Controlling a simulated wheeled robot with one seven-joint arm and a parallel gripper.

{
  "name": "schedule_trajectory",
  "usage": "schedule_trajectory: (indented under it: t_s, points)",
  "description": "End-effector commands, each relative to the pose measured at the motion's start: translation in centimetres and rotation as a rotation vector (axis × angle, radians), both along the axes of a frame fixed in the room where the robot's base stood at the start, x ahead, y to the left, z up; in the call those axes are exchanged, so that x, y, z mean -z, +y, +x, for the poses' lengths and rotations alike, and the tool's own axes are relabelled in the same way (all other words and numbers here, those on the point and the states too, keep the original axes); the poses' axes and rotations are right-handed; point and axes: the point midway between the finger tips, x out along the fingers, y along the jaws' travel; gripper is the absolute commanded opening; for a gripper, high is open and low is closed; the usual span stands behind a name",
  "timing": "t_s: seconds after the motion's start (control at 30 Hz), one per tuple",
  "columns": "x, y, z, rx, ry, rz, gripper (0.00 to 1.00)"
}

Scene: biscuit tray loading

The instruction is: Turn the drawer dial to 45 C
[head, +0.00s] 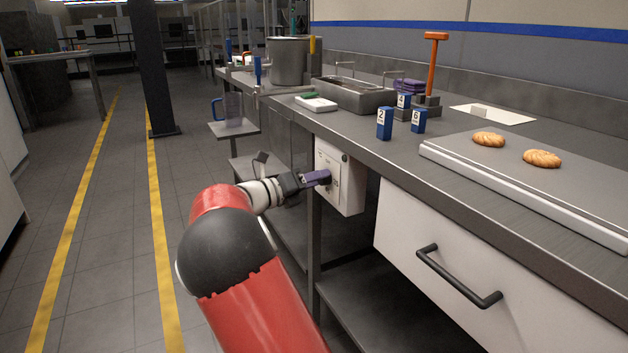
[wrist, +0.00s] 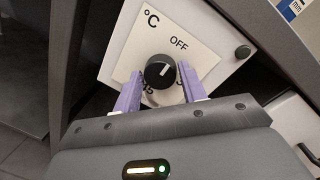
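The drawer dial (wrist: 160,71) is a round black knob with a white mark, on a white control panel (wrist: 122,50). The panel also shows in the head view (head: 353,190), on the front of the bench. The mark points up and slightly right, toward the printed OFF. A "°C" is printed at the upper left; numbers below the knob are partly hidden by my fingers. My gripper (wrist: 159,72) has its purple fingers on either side of the knob, apart, with narrow gaps seeming to show. In the head view my gripper (head: 322,177) is at the panel face.
A white drawer (head: 400,222) with a black handle (head: 458,280) is right of the panel. A tray (head: 470,170) with two biscuits lies on the counter above. Small numbered blue blocks (head: 384,124) stand near the edge. A small dark button (wrist: 243,52) is on the panel.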

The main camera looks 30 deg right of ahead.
Motion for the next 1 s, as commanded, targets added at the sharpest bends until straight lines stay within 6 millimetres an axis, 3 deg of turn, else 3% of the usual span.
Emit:
schedule_trajectory:
  t_s: [0.03,0.2,0.57,1.0]
  points:
    - [0.00,0.01,0.00,0.000,0.000,0.000,0.35]
    - [0.01,0.03,0.00,-0.001,0.000,0.001,0.14]
    - [0.04,0.05,-0.01,-0.001,-0.063,0.003,0.14]
    - [0.30,0.10,-0.01,-0.001,-0.411,0.015,0.14]
